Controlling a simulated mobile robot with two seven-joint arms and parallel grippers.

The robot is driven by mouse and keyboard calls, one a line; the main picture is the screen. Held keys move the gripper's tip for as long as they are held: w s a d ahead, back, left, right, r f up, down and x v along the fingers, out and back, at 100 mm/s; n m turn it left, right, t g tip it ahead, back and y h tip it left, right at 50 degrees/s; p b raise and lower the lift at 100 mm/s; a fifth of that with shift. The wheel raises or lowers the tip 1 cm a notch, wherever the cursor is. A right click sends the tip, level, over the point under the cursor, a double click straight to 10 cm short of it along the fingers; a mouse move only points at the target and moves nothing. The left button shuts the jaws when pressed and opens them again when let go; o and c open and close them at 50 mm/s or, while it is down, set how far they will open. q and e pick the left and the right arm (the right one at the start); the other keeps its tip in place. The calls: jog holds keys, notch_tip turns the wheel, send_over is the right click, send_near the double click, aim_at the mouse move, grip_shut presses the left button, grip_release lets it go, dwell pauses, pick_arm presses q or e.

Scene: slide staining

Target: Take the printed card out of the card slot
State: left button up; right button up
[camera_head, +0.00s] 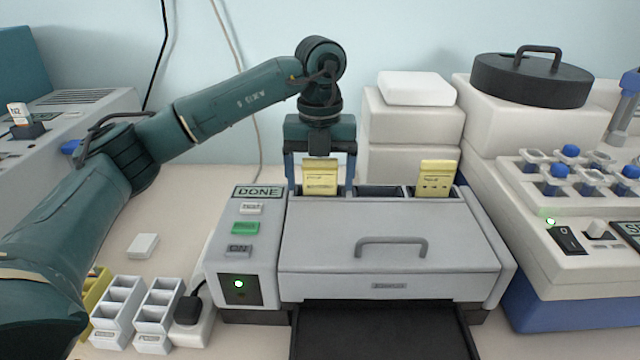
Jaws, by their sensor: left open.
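Two yellow cards with dark marks stand upright at the back of the grey machine (390,235): a left card (319,181) and a right card (436,180). I cannot tell which of them is the printed card of the task. A dark slot (380,191) between them looks empty. My left gripper (320,180) points down over the left card, open, with one blue finger on each side of it. Whether a finger touches the card cannot be told. The lower part of each card is hidden in the machine. My right gripper is not in view.
The machine's panel has a DONE display (257,192), buttons and a green light. White boxes (412,125) stand behind it. At right is a unit with blue-capped vials (560,171). Small white racks (118,307) stand at front left.

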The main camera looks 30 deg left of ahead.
pick_arm(q)
jog(key=shift+c, duration=0.3)
jog(key=c, duration=1)
